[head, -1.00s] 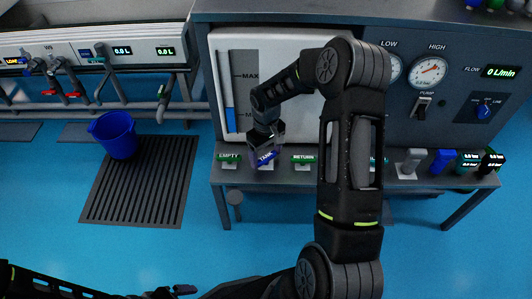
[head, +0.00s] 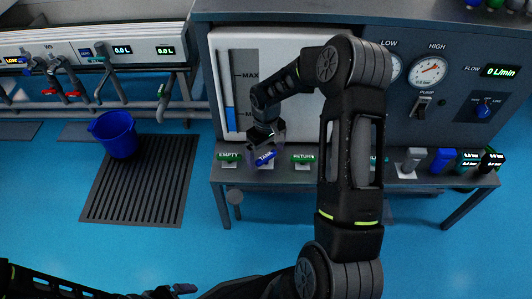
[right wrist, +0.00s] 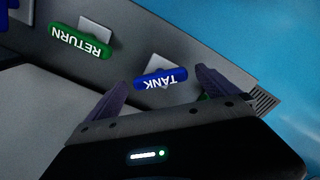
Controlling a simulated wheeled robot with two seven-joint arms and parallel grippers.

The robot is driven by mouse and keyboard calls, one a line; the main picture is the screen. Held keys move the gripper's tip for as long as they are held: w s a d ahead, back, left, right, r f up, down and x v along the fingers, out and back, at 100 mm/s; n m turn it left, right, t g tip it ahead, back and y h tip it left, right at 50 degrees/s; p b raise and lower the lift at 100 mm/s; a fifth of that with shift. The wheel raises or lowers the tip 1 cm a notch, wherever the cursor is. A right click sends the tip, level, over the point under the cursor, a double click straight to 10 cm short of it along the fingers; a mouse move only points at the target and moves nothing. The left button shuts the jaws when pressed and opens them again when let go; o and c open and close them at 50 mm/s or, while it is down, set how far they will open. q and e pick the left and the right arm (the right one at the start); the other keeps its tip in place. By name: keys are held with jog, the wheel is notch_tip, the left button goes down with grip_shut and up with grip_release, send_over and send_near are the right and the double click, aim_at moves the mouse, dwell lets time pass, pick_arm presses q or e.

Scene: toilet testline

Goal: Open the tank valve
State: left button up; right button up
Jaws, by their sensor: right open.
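The tank valve has a blue handle (head: 266,157) marked TANK, on the ledge under the white tank panel. It slants, while the neighbouring green handles lie level. My right gripper (head: 267,146) is at this handle. In the right wrist view the blue TANK handle (right wrist: 160,78) shows between the two spread fingers of the right gripper (right wrist: 160,84), with gaps on both sides. The fingers are open and hold nothing. My left gripper (head: 172,291) is low in the head view, dark and small, far from the valve; its jaws cannot be made out.
Green EMPTY (head: 229,156) and RETURN (head: 303,159) handles flank the TANK valve; RETURN (right wrist: 80,42) also shows in the wrist view. The level gauge (head: 230,95) stands above. Further right are a pump switch (head: 422,107) and gauges. A blue bucket (head: 117,136) stands left.

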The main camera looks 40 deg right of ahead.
aim_at(265, 155)
notch_tip(265, 155, up, 8)
jog(key=shift+f+p, duration=0.25)
jog(key=shift+p, duration=0.6)
pick_arm(q)
jog(key=shift+s+d+r, duration=0.15)
jog(key=shift+r, duration=0.8)
pick_arm(e)
jog(key=shift+w, duration=0.15)
jog(key=s+a+r+m+t+y+p, duration=0.2)
jog(key=a+m+t+y+p, duration=0.1)
jog(key=a+p, duration=1.2)
pick_arm(q)
notch_tip(265, 155, up, 37)
jog(key=s+p, duration=0.1)
jog(key=p, duration=2.2)
jog(key=shift+a+r+g, duration=0.2)
jog(key=shift+a+g, duration=0.1)
jog(key=shift+a, duration=0.1)
pick_arm(e)
jog(key=s+a+r+g, duration=0.1)
jog(key=s+a+r, duration=0.6)
jog(key=s+r, duration=0.2)
jog(key=s+a+r+g, duration=0.1)
jog(key=s+a+r, duration=0.6)
jog(key=s+r, duration=0.2)
jog(key=shift+s+g+y, duration=0.4)
jog(key=shift+s, duration=0.85)
